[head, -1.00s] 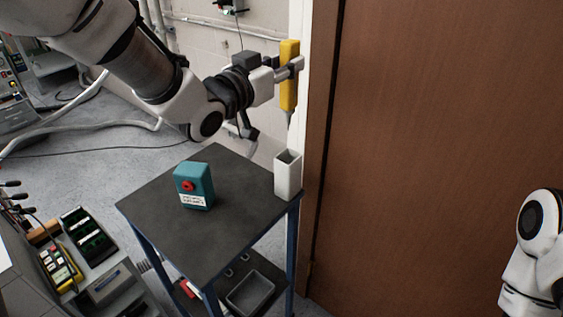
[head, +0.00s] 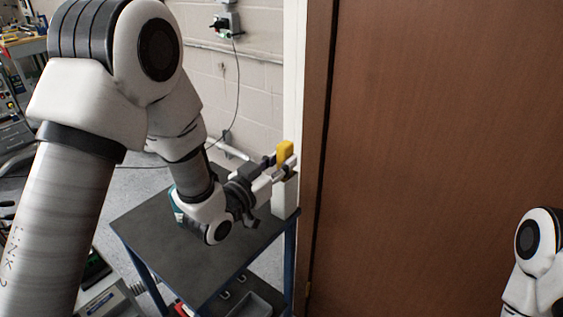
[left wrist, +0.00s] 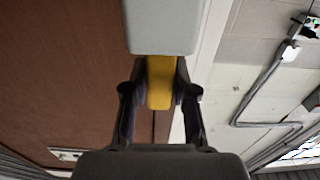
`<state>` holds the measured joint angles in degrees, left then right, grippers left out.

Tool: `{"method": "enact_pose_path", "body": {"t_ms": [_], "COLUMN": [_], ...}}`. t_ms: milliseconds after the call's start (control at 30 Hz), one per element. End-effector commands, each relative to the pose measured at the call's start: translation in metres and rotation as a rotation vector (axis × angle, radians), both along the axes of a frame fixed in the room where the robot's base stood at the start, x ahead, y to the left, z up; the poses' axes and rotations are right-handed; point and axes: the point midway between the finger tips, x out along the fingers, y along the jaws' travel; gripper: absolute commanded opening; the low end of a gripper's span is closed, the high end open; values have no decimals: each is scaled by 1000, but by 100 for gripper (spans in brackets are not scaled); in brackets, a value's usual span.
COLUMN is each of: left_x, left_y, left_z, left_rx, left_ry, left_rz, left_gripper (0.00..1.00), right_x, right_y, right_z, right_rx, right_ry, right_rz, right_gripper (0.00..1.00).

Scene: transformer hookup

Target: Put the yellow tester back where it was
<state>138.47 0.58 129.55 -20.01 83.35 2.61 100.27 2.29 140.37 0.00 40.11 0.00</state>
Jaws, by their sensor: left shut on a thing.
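The yellow tester (head: 285,150) is in my left gripper (head: 283,164), upright at the back right corner of the cart. In the left wrist view the tester (left wrist: 160,85) sits between the two fingers of the gripper (left wrist: 160,98). The white holder (head: 284,202) stands on the cart's corner directly below the gripper. In the left wrist view its pale wall (left wrist: 162,28) appears beside the tester. The tester's lower part is hidden, apparently inside the holder; how deep I cannot tell. My right gripper is not in view.
The dark cart top (head: 165,238) carries a teal box (head: 177,208), mostly hidden behind my left arm. A brown door (head: 430,130) and its white frame rise close to the right of the holder. A grey bin (head: 250,303) is on the lower shelf.

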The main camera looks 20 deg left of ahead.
Motion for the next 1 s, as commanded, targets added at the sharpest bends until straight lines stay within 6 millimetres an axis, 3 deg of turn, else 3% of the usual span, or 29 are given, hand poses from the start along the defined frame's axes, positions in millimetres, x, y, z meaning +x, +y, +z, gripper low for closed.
{"method": "enact_pose_path", "body": {"t_ms": [267,300,367,733,867,1000], "left_x": [0,0,0,-2,-21,-57], "left_y": [0,0,0,1,8,22], "left_z": [-4,-3,-3,1,-3,-5], "left_rx": [2,2,2,1,-2,-6], "left_ry": [2,2,2,3,5,4], "left_rz": [0,0,0,1,2,6], "left_gripper": [0,33,52,52,52,52], "right_x": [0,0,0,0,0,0], "right_y": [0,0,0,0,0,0], "right_z": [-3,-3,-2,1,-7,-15], "right_rx": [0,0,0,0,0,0], "right_ry": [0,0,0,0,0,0], "right_rz": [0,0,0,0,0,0], "right_gripper": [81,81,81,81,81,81]}}
